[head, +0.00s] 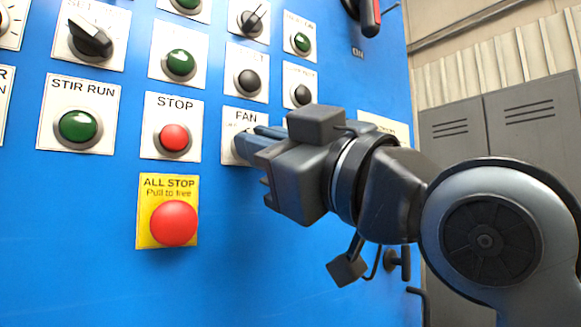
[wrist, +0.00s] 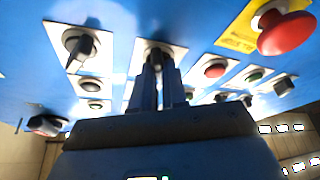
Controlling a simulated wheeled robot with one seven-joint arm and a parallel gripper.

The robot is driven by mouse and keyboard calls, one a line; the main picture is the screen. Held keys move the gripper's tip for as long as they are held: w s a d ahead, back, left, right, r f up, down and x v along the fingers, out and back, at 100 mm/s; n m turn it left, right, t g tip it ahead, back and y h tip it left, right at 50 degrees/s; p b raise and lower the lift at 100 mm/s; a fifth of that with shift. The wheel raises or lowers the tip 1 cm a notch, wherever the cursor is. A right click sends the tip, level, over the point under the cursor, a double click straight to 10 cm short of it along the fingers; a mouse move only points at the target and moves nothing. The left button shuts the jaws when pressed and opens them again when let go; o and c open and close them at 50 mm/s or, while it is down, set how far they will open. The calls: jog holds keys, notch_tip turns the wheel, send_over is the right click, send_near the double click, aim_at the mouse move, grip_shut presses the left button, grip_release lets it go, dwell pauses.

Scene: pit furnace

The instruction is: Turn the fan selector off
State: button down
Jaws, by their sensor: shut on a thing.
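The fan selector is on a white plate labelled FAN (head: 245,116) on the blue panel. My gripper (head: 250,144) reaches it from the right in the head view and covers most of the knob. In the wrist view, the dark selector knob (wrist: 156,54) is at the tips of my gripper (wrist: 162,76), between its two fingers. The gripper is shut on the knob. The position marks on the plate are mostly hidden, so I cannot tell which setting the knob points to.
Left of the fan plate is the red STOP button (head: 174,138). Below it, the red ALL STOP mushroom button (head: 173,222) sticks out from a yellow plate. Green STIR RUN (head: 78,126) and other knobs fill the rows around. Grey lockers (head: 530,125) stand behind at right.

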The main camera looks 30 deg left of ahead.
jog(key=shift+n, duration=0.3)
jog(key=c, duration=1.2)
grip_release()
jog(key=shift+o, duration=0.2)
jog(key=shift+d, duration=0.1)
jog(key=b+v, duration=0.1)
jog(key=v, duration=0.6)
jog(key=shift+d, duration=0.25)
jog(key=shift+f, duration=0.1)
